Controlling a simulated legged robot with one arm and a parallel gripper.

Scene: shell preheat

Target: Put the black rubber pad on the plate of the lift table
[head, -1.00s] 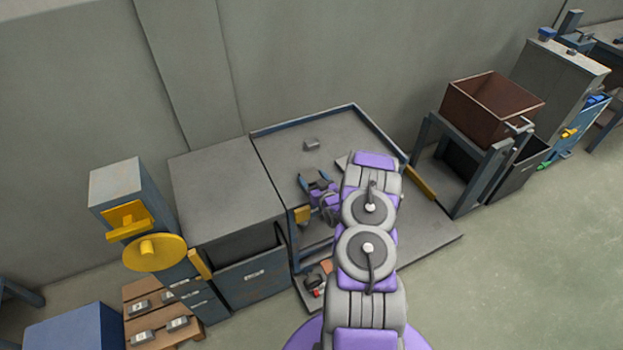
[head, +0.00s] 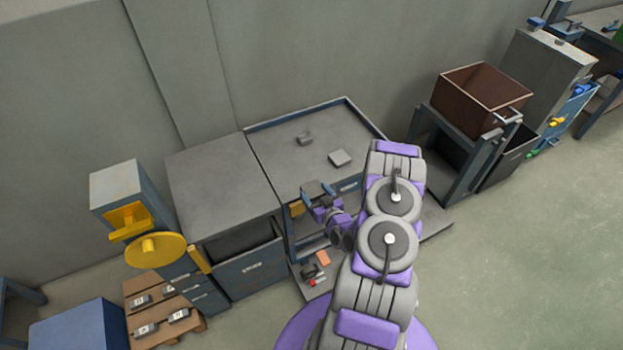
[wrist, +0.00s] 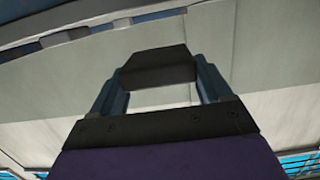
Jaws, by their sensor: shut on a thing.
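My gripper (head: 318,188) is shut on the black rubber pad (wrist: 155,68), a dark block between the blue fingertips in the wrist view. In the head view the gripper is at the front edge of a blue-rimmed grey table (head: 272,152), which looks like the lift table. The pad is small and hard to make out there. A flat light grey square (head: 340,158) lies on that table, to the right of and behind the gripper. I cannot tell whether it is the plate. My arm hides the table's right front part.
A small grey block (head: 305,138) sits on the table behind the gripper. A grey cabinet (head: 215,185) adjoins it on the left. A yellow-wheeled machine (head: 155,250) stands further left, and a brown open bin (head: 483,98) on a stand is at right. The floor at right is clear.

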